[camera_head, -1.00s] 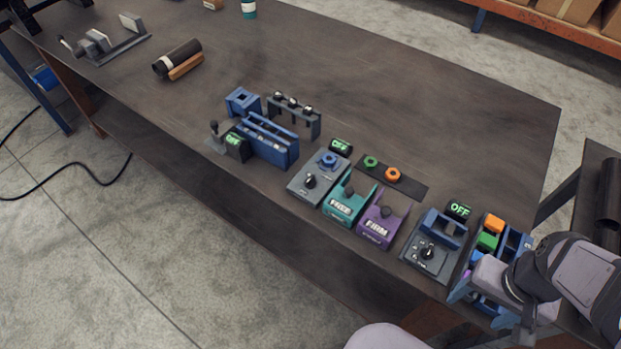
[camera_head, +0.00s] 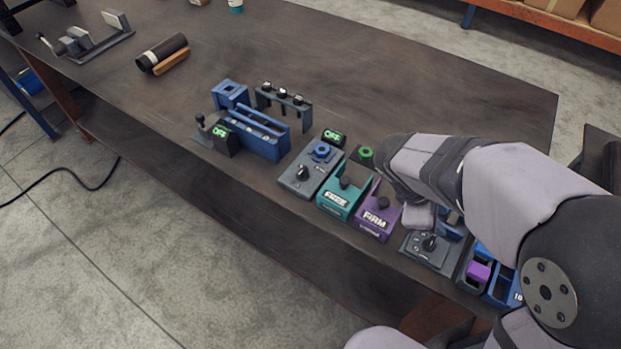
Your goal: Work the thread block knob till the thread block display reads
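Two grey blocks have dark knobs, and I cannot tell which is the thread block. The left one (camera_head: 292,183) carries a blue ring (camera_head: 321,150) and a knob (camera_head: 303,173). A display (camera_head: 333,137) behind it reads OFF in green. The right one (camera_head: 415,248) has a knob (camera_head: 430,243) and a blue cradle, partly covered by my arm. Its display is hidden. My gripper (camera_head: 419,216) is by the far left edge of the right block, mostly hidden behind my wrist. Its fingers cannot be made out.
A teal FREE block (camera_head: 336,202) and a purple FIRM block (camera_head: 371,219) stand between the knob blocks. A blue fixture (camera_head: 263,140) stands left.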

